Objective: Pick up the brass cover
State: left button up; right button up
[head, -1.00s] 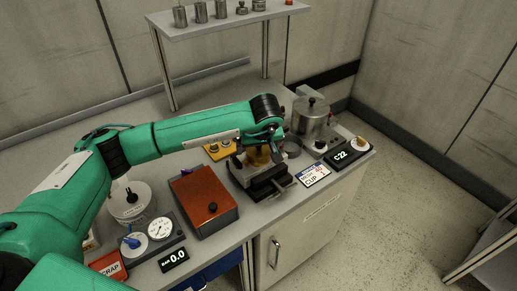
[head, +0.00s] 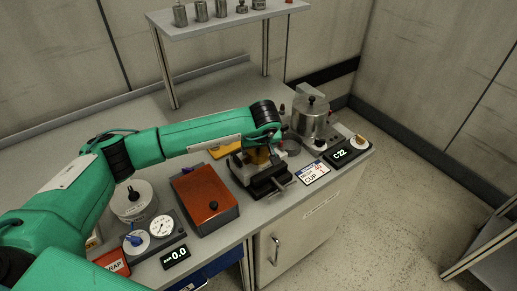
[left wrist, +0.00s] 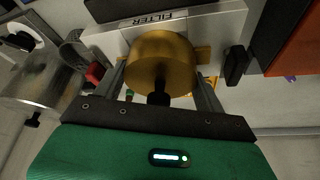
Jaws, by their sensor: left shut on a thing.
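The brass cover (left wrist: 162,58) is a round, gold-coloured piece with a black knob (left wrist: 158,94) facing my left wrist camera. My left gripper (left wrist: 161,72) has one finger on each side of the cover and is shut on it. In the head view the cover (head: 258,156) shows only in part, under the left gripper (head: 262,152) and over the grey vise-like fixture (head: 262,181). I cannot tell whether the cover still touches what is beneath it. My right gripper is in neither view.
An orange-topped box (head: 205,199) stands left of the fixture. A metal pot (head: 311,115) stands behind it to the right, near a CUP card (head: 316,172) and a C22 display (head: 341,157). Gauges (head: 160,227) stand at the front left. The bench's right edge is near.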

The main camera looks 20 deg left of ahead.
pick_arm(q)
notch_tip(320, 180, up, 23)
jog(key=b, duration=0.3)
jog(key=a+f, duration=0.1)
jog(key=f, duration=0.1)
jog(key=w+a+f, duration=0.1)
jog(key=a+f, duration=0.3)
jog(key=f, duration=0.1)
jog(key=shift+w+a+f, duration=0.1)
jog(key=shift+w+a, duration=0.15)
jog(key=shift+w, duration=0.1)
jog(key=shift+s+a+f, duration=0.75)
jog(key=shift+a+f, duration=2.6)
jog(key=shift+a, duration=0.55)
jog(key=shift+s+a+f, duration=0.8)
jog(key=shift+a+f, duration=2.6)
jog(key=shift+a, duration=0.5)
jog(key=shift+s+a+f, duration=0.75)
jog(key=shift+a+f, duration=2.6)
jog(key=shift+a, duration=0.55)
jog(key=shift+b, duration=0.3)
jog(key=shift+f, duration=0.1)
